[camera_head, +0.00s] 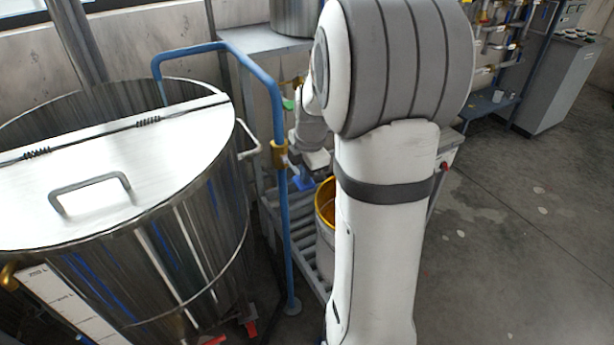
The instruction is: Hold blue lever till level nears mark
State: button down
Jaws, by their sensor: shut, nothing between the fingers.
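A small blue piece (303,182), which looks like the blue lever, shows low beside the upright blue pipe (277,110). A brass fitting (280,154) sits on that pipe. My gripper (294,171) is small and partly hidden behind my arm; it is shut and empty, close above the blue piece. I cannot tell whether they touch. A bucket with a yellow rim (325,203) stands just right of it, partly hidden by my arm; its inside looks orange-brown. A white scale strip (68,306) is on the steel tank (195,235); I cannot make out a level or mark.
The tank has a hinged lid with a handle (90,190). A roller rack (303,245) lies beneath the bucket. A green handle (288,104) is behind the pipe. A grey cabinet (560,85) stands at the back right. The floor (520,230) at right is clear.

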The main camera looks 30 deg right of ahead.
aim_at(306, 185)
jog(key=shift+s+f+t+b, duration=0.2)
jog(key=shift+f+t+b, duration=0.85)
jog(key=shift+b, duration=1.85)
jog(key=shift+f+b, duration=0.4)
jog(key=shift+b, duration=0.1)
jog(key=shift+s+f+g, duration=0.15)
jog(key=shift+s+g, duration=0.05)
jog(key=shift+g, duration=0.05)
dwell(2.9)
jog(key=shift+r, duration=0.35)
jog(key=s+p+v, duration=0.1)
jog(key=v, duration=1.3)
jog(key=shift+f+p, duration=0.2)
jog(key=shift+p, duration=0.15)
jog(key=shift+w+d, duration=0.1)
